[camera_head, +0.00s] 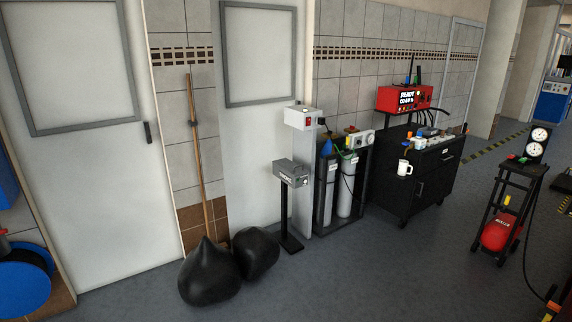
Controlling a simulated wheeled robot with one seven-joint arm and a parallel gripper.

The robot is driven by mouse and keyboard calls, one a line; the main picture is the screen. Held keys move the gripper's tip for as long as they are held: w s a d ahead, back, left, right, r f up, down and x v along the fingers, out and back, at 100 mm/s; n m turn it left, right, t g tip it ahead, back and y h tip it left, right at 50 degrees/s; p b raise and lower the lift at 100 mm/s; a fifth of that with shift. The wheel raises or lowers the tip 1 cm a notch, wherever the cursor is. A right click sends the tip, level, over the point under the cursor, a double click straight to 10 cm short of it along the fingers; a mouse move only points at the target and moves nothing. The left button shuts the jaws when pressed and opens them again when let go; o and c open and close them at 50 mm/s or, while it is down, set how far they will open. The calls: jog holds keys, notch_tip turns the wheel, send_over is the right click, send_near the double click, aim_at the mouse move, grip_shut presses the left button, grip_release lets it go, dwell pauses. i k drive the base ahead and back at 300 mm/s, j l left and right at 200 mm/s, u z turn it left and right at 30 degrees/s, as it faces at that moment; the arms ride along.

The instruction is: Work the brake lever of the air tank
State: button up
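A red tank (496,235) sits low in a black upright frame (518,199) at the right. It looks like the air tank, though I cannot be sure. Two round white-faced gauges (540,142) stand on top of the frame. A small yellow piece (507,201) shows above the tank. A black hose (529,262) hangs from the frame down to the floor. I cannot make out a brake lever at this size. My gripper is not in view.
A black cabinet (428,190) with a red device stands left of the frame. Grey cylinders (346,188) stand in a rack beside it. Two black bags (210,273) lie near the wall. The grey floor (400,275) is clear in the middle foreground.

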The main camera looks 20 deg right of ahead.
aim_at(503, 210)
jog(key=i+l+z, duration=0.25)
jog(key=i+z, duration=0.65)
jog(key=i+j+z, duration=0.1)
jog(key=i+z, duration=0.3)
jog(key=i, duration=0.2)
jog(key=i+j+z, duration=0.25)
jog(key=i+z, duration=0.2)
jog(key=i+l+z, duration=0.1)
jog(key=i+z, duration=0.25)
jog(key=i, duration=0.3)
jog(key=i+j+z, duration=0.1)
jog(key=i+z, duration=0.2)
jog(key=i, duration=0.3)
